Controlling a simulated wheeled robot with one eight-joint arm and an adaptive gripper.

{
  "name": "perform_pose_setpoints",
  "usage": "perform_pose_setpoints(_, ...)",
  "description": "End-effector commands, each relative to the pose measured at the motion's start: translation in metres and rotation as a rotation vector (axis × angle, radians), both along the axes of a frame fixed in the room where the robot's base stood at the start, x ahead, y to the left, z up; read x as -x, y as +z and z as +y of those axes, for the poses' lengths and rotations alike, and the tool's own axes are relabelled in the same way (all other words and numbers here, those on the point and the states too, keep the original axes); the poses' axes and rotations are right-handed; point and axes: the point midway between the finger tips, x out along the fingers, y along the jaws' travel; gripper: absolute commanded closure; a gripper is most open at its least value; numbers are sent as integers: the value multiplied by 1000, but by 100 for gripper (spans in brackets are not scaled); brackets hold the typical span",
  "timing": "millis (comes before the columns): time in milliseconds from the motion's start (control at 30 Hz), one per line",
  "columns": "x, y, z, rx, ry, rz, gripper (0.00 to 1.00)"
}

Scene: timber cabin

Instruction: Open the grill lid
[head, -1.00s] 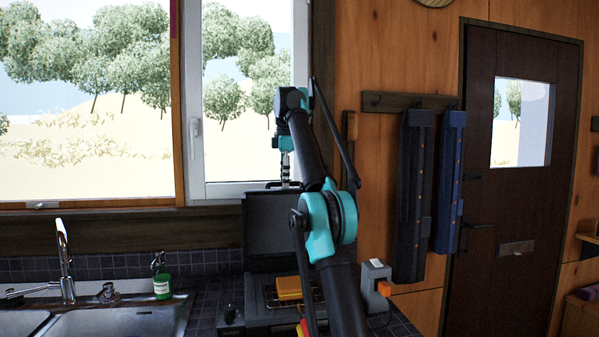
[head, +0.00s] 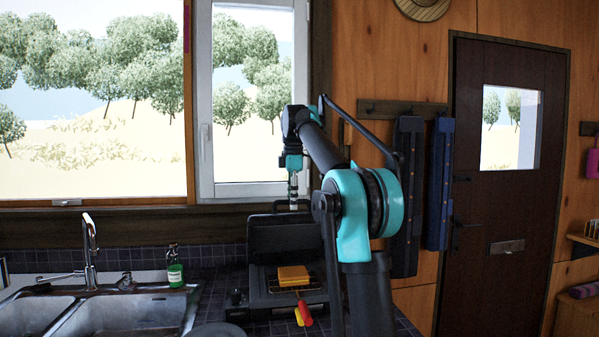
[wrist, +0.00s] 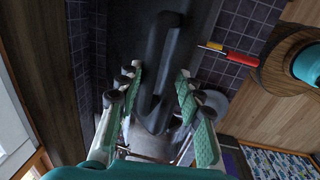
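The grill (head: 285,298) is a dark box on the tiled counter. Its lid (head: 283,236) stands raised at the back, with the grate and an orange-yellow slab (head: 293,275) in plain view. The lid handle (head: 302,203) is a dark bar at the lid's top edge. My gripper (head: 293,201) is at this handle, pointing down. In the wrist view the handle (wrist: 163,60) runs between the green-padded fingers of my gripper (wrist: 156,84). The fingers are spread, with a visible gap on each side of the bar.
A sink (head: 120,312) with a faucet (head: 90,250) and a green bottle (head: 175,268) are left of the grill. Red and yellow handles (head: 303,315) lie at the grill's front. The window (head: 250,100) is behind. Dark and blue hanging cases (head: 437,185) are on the right wall.

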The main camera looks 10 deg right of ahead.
Motion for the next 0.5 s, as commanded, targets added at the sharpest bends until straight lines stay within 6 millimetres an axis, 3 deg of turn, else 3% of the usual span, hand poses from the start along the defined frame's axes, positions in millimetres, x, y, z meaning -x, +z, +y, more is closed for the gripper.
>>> perform_pose_setpoints(300,41,-30,0,0,0,-6,64)
perform_pose_setpoints(500,58,-46,0,0,0,-58,64)
